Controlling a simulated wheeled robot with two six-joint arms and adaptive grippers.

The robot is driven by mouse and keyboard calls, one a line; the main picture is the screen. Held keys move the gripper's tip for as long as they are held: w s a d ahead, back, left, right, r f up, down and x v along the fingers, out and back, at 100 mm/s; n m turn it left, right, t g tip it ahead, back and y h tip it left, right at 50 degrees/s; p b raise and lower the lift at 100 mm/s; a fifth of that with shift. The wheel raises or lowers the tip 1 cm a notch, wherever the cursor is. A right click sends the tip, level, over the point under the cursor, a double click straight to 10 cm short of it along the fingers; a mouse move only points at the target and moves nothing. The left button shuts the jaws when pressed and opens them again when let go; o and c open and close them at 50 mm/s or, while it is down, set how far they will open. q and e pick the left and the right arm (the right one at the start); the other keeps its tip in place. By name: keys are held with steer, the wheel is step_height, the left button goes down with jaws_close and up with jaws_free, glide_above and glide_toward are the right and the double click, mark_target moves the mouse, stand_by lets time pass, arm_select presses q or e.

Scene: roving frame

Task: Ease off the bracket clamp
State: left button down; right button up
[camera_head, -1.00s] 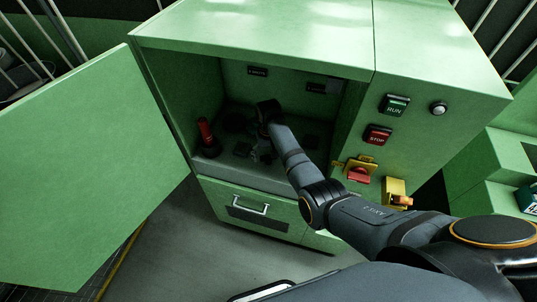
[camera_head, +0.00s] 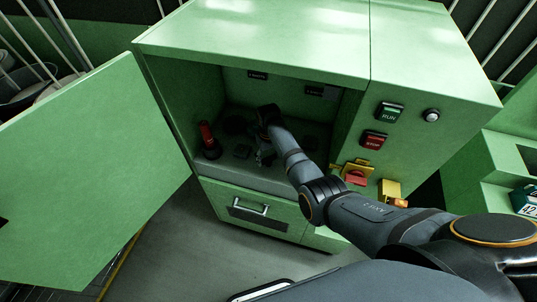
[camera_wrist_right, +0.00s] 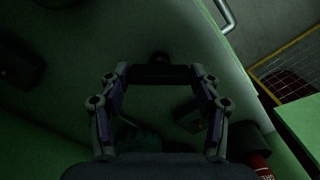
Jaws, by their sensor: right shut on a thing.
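A dark bar-like piece, which looks like the bracket clamp (camera_wrist_right: 160,73), lies between my right fingertips in the right wrist view, with a small round dark knob at its far side. My right gripper (camera_wrist_right: 158,84) is shut on it, one finger at each end. In the head view my right arm reaches into the open green cabinet (camera_head: 290,35), and my right gripper (camera_head: 262,158) points down near the cabinet floor. The clamp is too dark and small to make out there. My left gripper is not in view.
A red bottle-like object (camera_head: 207,136) stands at the cabinet's left side. The open door (camera_head: 90,170) fills the left. A RUN button (camera_head: 389,112), a STOP button (camera_head: 374,140) and yellow-backed switches are on the right front. A handled drawer (camera_head: 250,210) is below.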

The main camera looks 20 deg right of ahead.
mark_target(269, 157)
steer(key=n+p, duration=0.2)
steer(key=n, duration=0.2)
steer(key=shift+r+n, duration=0.15)
steer(key=shift+n, duration=0.15)
steer(key=n+p, duration=0.1)
steer(key=n, duration=0.3)
steer(key=shift+n, duration=0.3)
steer(key=o, duration=1.2)
steer(key=shift+c, duration=0.2)
step_height(269, 157, up, 12)
steer(key=shift+f, duration=0.2)
